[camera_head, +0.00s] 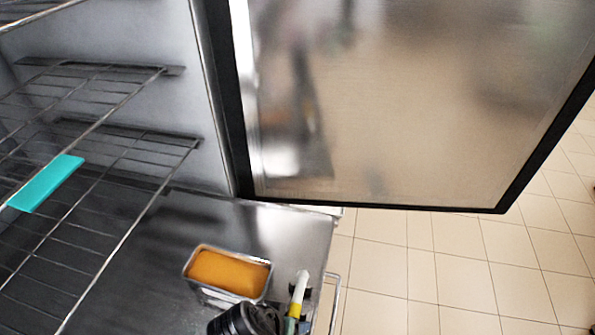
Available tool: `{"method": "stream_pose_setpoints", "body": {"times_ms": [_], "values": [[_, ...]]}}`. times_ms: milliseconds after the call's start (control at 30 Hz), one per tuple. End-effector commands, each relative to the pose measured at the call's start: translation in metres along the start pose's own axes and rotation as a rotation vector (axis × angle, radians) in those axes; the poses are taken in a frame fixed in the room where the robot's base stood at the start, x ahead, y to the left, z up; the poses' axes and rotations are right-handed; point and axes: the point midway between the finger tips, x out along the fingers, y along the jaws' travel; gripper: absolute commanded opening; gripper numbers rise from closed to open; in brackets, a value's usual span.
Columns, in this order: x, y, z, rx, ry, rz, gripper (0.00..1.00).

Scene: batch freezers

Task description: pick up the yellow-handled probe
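A slim upright thing with a white top, a yellow band and a greenish lower part (296,302) stands at the bottom of the view, near the right edge of the steel surface. By its yellow part it looks like the yellow-handled probe. Small dark parts sit close on both sides of it, and its lower end is cut off by the frame. A black rounded thing (243,320) lies just left of it, also cut off; I cannot tell what it is.
A metal pan with orange contents (226,301) stands on the steel surface (275,235), left of the probe. Wire shelves (100,150) with a teal strip (46,183) fill the left. An open freezer door (400,110) spans the upper right. Tiled floor (450,270) lies clear at right.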

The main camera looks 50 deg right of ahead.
Motion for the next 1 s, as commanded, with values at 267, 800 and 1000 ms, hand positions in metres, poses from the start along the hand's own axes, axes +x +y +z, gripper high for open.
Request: {"method": "stream_pose_setpoints", "body": {"times_ms": [267, 800, 1000], "values": [[0.0002, -0.0001, 0.0002, 0.000, 0.000, 0.000, 0.66], [0.0042, -0.0011, 0.0019, -0.001, 0.000, 0.000, 0.66], [0.0041, -0.0011, 0.0019, -0.001, 0.000, 0.000, 0.41]]}}
